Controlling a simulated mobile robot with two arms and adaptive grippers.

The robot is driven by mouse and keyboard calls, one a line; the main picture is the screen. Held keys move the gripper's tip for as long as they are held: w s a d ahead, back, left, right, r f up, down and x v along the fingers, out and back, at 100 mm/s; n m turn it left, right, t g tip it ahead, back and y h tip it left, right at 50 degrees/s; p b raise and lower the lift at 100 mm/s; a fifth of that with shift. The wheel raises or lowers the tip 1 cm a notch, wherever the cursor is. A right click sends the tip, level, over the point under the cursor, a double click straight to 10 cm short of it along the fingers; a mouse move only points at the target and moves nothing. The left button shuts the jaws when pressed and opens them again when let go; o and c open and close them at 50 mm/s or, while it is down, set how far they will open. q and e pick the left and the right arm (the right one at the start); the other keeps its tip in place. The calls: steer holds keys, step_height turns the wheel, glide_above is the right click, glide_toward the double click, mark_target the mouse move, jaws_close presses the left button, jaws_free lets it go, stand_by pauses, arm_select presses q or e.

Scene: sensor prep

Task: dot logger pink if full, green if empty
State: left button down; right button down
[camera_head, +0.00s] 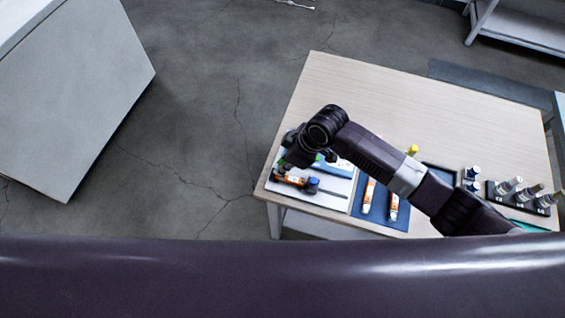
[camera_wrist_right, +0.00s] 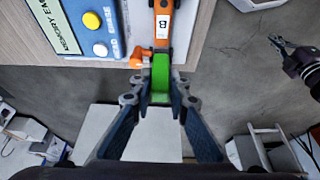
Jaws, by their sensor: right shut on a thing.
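My right gripper (camera_wrist_right: 162,84) is shut on a green piece (camera_wrist_right: 160,72) at the table's edge. Just beyond it is an orange body with a white label marked B (camera_wrist_right: 163,22); I cannot tell whether the two are joined.
Two orange-and-white tubes (camera_head: 368,195) lie on a blue mat (camera_head: 378,214). A dark rack of bottles (camera_head: 520,197) stands at the right, with small vials (camera_head: 472,174) beside it. The far part of the wooden table (camera_head: 400,100) is clear.

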steer(key=shift+f, duration=0.65)
stand_by(1.5)
step_height(320, 180, up, 8)
steer(key=p, duration=0.7)
steer(key=shift+r+p, duration=0.1)
steer(key=shift+p, duration=0.2)
stand_by(0.6)
